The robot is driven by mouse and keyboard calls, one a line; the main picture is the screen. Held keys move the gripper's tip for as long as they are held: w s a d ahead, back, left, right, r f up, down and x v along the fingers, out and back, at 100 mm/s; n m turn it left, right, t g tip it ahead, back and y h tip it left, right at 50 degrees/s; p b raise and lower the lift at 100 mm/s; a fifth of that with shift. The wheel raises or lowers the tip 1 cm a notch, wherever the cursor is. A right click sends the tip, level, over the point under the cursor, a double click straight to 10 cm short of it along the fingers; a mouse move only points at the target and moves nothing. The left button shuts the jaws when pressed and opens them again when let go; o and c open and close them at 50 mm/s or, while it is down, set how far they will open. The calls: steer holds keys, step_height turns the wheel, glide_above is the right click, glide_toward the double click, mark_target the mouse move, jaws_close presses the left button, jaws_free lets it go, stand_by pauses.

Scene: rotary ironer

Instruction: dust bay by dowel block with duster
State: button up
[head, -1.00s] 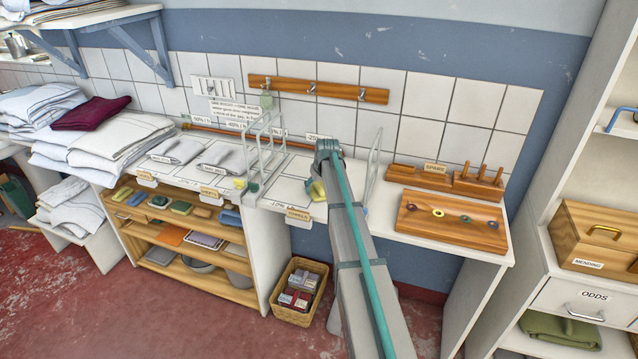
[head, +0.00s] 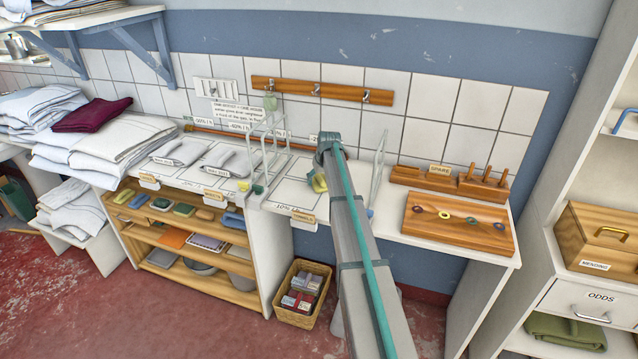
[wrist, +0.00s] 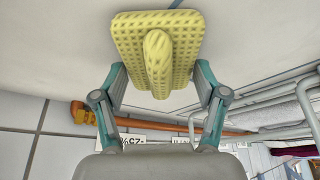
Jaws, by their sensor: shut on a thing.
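The yellow duster (wrist: 157,50), a textured pad with a raised grip, is held between the fingers of my gripper (wrist: 158,80). In the head view the duster (head: 319,183) shows just left of my arm, over the white counter bay (head: 296,191) between two wire dividers. My arm hides part of this bay and the gripper's fingers. I cannot tell whether the pad touches the counter. The dowel block (head: 483,186), wooden with upright pegs, stands at the counter's right, beyond the right wire divider (head: 378,168).
A wire divider (head: 265,150) stands left of the duster. A wooden board with coloured rings (head: 458,221) lies at the counter's right. Folded linens (head: 105,140) are stacked at left. A basket (head: 304,293) sits on the floor. A hook rail (head: 322,91) is on the wall.

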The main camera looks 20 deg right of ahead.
mark_target(323, 175)
steer(key=w+d, duration=0.3)
steer(key=w, duration=0.1)
steer(key=shift+w+d, duration=0.1)
steer(key=shift+d, duration=0.3)
steer(key=shift+f+b, duration=0.15)
steer(key=shift+b, duration=0.2)
steer(key=shift+s+a, duration=0.6)
steer(key=shift+s, duration=0.2)
steer(key=shift+s+a, duration=3.4)
steer(key=shift+s, duration=0.1)
step_height(323, 175, up, 3)
steer(key=shift+w+f+p, duration=0.1)
steer(key=shift+w+p, duration=0.05)
steer(key=shift+p, duration=0.3)
step_height(323, 175, up, 6)
steer(key=shift+f+p, duration=0.15)
steer(key=shift+p, duration=0.95)
